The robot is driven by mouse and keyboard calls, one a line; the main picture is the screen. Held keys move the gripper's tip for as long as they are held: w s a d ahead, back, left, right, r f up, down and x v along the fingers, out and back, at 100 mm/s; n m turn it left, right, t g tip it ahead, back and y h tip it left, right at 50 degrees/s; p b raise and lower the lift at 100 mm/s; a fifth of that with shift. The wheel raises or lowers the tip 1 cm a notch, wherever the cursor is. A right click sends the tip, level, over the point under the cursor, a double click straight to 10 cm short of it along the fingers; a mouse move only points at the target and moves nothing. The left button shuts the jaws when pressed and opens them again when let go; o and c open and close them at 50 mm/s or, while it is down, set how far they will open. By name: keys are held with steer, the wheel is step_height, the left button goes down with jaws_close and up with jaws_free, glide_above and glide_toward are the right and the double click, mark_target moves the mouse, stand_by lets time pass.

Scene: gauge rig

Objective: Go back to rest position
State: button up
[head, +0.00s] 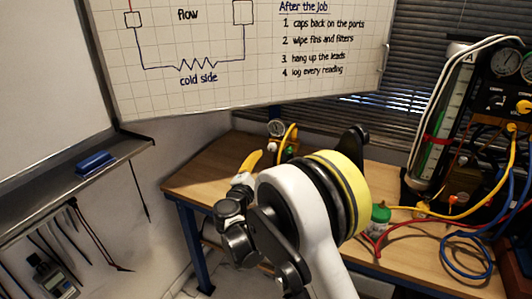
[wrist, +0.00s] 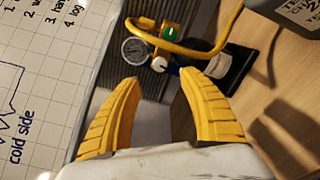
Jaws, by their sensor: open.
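My gripper (wrist: 163,78) is open, with its two yellow ribbed fingers spread apart and nothing between them. In the head view one yellow finger (head: 251,160) shows above the left part of the wooden bench; my arm covers much of the rest. Beyond the fingers in the wrist view is a small round gauge (wrist: 135,50) with a green knob (wrist: 171,31) and a yellow hose (wrist: 205,50) on a black base. The gauge also shows in the head view (head: 276,128) at the back of the bench. I cannot tell the exact gap between fingers and gauge.
The wooden bench (head: 199,178) carries a green-capped jar (head: 380,215) and, at right, a gauge rig (head: 495,85) with yellow, red and blue hoses. A whiteboard (head: 240,90) hangs behind. A shelf with a blue eraser (head: 95,162) is at left. A dark container (wrist: 290,15) shows in the wrist view.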

steer(key=s+d+r+m+g, duration=0.3)
steer(key=s+d+r+m, duration=0.3)
steer(key=d, duration=0.6)
steer(key=s+d+r+m+g, duration=0.4)
steer(key=s+d, duration=0.3)
steer(key=d, duration=0.4)
steer(key=s+d+f+m+g+y, duration=0.1)
steer(key=s+m, duration=0.4)
steer(key=s, duration=0.8)
steer(key=s+d+f+m+g+y, duration=0.2)
steer(key=s+d+f+m+y, duration=0.1)
steer(key=s, duration=1)
steer(key=f+m, duration=0.1)
steer(key=m, duration=0.1)
steer(key=shift+d+f+m+y, duration=0.15)
steer(key=shift+f+m+y, duration=0.15)
steer(key=shift+f, duration=0.05)
